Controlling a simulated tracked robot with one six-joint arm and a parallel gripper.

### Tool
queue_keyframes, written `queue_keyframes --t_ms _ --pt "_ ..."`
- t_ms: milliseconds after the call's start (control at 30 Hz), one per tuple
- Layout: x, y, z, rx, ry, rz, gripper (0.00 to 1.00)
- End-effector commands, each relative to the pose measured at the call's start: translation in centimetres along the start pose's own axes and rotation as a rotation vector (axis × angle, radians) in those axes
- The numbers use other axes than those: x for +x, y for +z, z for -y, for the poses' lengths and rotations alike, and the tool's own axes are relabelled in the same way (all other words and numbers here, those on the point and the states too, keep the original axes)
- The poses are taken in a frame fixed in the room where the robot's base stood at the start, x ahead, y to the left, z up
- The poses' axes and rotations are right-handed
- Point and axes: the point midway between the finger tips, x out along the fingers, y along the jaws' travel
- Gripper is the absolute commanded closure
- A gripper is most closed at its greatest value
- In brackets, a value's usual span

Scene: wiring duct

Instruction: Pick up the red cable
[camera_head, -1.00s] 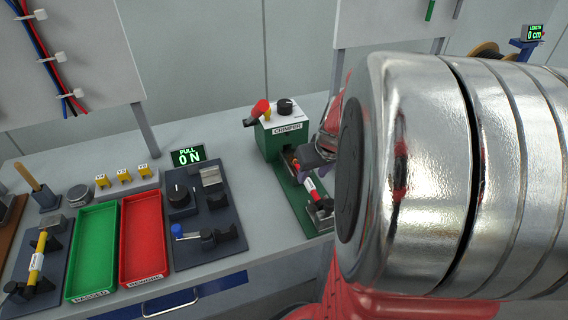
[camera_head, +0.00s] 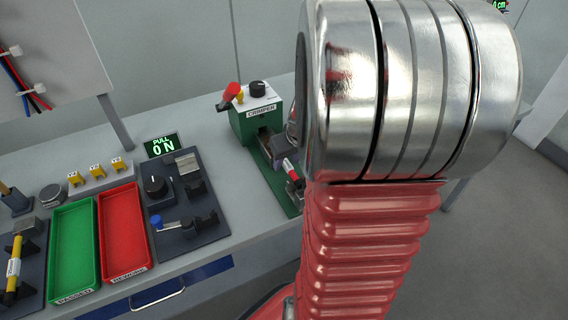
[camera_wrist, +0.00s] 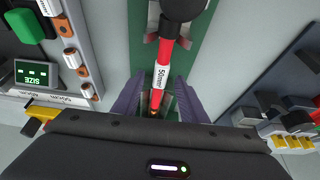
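The red cable (camera_wrist: 168,52) has a white label marked 50mm² and lies along the green base of the crimper (camera_head: 255,125). In the head view a short piece of the red cable (camera_head: 290,167) shows beside my arm. In the wrist view my gripper (camera_wrist: 157,102) has its purple-grey fingers apart, one on each side of the cable's near end. Gaps show between the fingers and the cable, so my gripper looks open. The cable's far end meets a dark round part at the top of the wrist view. My arm hides much of the gripper in the head view.
Left of the crimper is a pull tester (camera_head: 185,200) with a 0 N display (camera_head: 162,145). Further left are a red tray (camera_head: 123,235), a green tray (camera_head: 75,252) and a yellow cable (camera_head: 13,268) in a holder.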

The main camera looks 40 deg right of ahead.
Motion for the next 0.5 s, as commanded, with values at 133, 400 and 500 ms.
queue_keyframes --t_ms 133,400,500 --pt "-0.01 0.00 -0.01 0.000 0.000 0.000 0.65" --pt "-0.01 0.00 -0.02 0.000 0.000 0.000 0.84" --pt "-0.01 0.00 -0.02 0.000 0.000 0.000 0.91"
